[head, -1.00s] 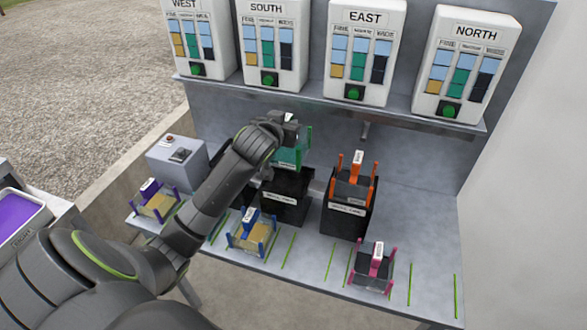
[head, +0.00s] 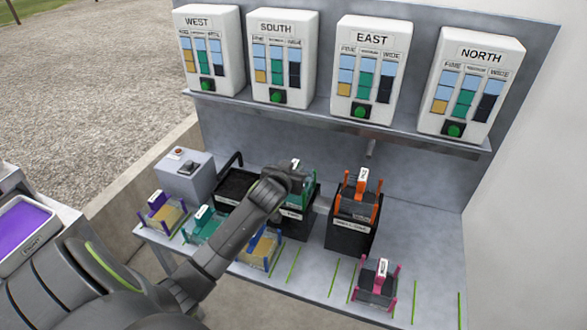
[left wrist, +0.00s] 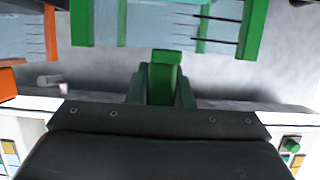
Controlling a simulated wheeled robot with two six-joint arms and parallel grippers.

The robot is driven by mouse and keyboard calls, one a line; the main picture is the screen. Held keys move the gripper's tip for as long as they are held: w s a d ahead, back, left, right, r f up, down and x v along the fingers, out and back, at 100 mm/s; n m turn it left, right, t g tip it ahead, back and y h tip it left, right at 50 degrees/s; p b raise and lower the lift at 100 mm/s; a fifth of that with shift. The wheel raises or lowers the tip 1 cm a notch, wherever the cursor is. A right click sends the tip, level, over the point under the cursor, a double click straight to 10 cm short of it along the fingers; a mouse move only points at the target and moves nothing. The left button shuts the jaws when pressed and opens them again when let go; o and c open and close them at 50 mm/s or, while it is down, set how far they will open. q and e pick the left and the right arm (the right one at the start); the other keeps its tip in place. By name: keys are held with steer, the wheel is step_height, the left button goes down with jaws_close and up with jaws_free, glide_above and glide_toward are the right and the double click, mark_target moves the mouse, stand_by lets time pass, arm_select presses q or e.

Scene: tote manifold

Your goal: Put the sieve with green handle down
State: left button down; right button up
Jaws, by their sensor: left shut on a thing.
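My left gripper (head: 290,180) is shut on the handle of the green sieve (head: 309,194). In the left wrist view the green handle (left wrist: 163,85) stands between the jaws and the green side walls (left wrist: 250,30) show at the top. In the head view the sieve is at the top of a black bin (head: 297,226), partly hidden by my gripper and wrist. I cannot tell whether it rests on the bin. My right gripper is not in view.
An orange sieve (head: 358,198) sits on the black bin (head: 349,235) to the right. Purple (head: 160,212), teal (head: 205,226), blue (head: 264,250) and pink (head: 375,284) sieves stand along the front of the table. Another black bin (head: 235,185) is left of my gripper.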

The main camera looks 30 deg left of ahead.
arm_select(q)
steer(key=c, duration=1.7)
jaws_free()
steer(key=shift+f, duration=0.2)
steer(key=shift+c, duration=0.2)
steer(key=o, duration=0.5)
steer(key=shift+c, duration=0.2)
steer(key=shift+r, duration=0.1)
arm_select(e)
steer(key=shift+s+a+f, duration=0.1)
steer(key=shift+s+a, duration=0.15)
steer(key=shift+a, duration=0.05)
arm_select(q)
steer(key=shift+r, duration=0.2)
steer(key=shift+s+d+r, duration=0.1)
steer(key=shift+s, duration=0.45)
steer(key=b+v, duration=0.1)
steer(key=v, duration=1)
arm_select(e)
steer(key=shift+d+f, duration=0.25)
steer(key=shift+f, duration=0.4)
arm_select(q)
steer(key=shift+w, duration=0.1)
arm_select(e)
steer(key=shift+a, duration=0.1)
